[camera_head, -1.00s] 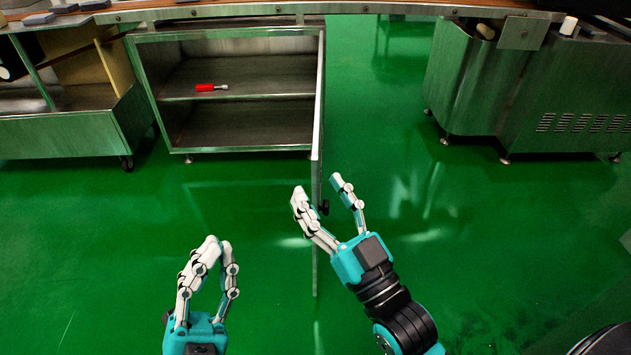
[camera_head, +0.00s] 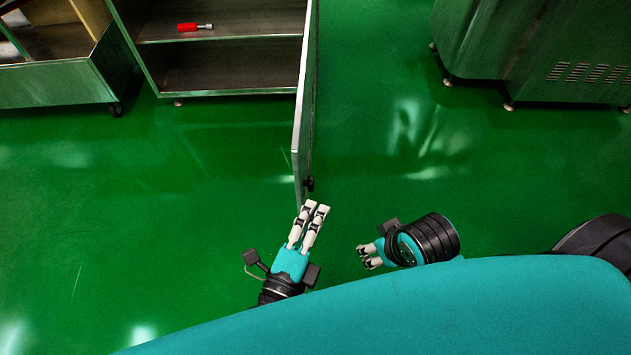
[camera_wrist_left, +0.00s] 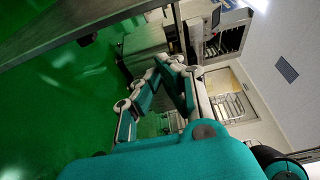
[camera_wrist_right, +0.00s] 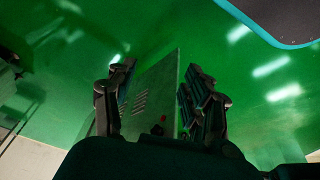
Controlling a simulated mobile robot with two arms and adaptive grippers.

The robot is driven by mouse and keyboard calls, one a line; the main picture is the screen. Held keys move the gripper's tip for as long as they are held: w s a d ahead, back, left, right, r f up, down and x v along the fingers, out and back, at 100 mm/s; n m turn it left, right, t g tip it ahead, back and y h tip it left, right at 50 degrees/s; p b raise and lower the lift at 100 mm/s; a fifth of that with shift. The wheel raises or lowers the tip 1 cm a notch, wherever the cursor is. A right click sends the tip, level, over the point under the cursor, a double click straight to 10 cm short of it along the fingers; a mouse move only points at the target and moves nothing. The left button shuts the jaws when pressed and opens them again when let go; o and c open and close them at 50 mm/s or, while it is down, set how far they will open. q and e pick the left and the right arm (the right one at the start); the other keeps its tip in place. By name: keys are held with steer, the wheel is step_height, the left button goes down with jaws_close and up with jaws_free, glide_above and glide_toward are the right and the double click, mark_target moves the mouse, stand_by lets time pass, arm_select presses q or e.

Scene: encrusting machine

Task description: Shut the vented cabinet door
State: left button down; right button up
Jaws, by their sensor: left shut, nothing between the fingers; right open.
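The vented cabinet door (camera_head: 305,110) stands wide open, swung out from the right side of the steel cabinet (camera_head: 225,93) and seen almost edge-on in the head view. A black knob (camera_head: 310,184) sits on its right face near the free end. My left gripper (camera_head: 318,205) is shut and empty, its fingertips at the door's free end; I cannot tell if they touch. My right gripper (camera_head: 365,257) is open, apart from the door, to the right of the left one. In the right wrist view a slotted panel, likely the door (camera_wrist_right: 152,100), appears beyond its fingers.
A red-handled tool (camera_head: 194,27) lies on the cabinet's upper shelf. A low steel cart (camera_head: 55,85) stands left of the cabinet, and a vented steel machine (camera_head: 540,60) stands at right. The green floor (camera_head: 150,200) is clear around the door.

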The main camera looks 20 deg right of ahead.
mark_target(301, 150)
arm_select(q)
steer(key=w+d+p, duration=0.1)
steer(key=w, duration=0.7)
steer(key=shift+d+p, duration=0.35)
steer(key=shift+p, duration=0.05)
arm_select(e)
steer(key=shift+x, duration=1.2)
steer(key=shift+w+a+r, duration=0.1)
steer(key=shift+w+a, duration=0.05)
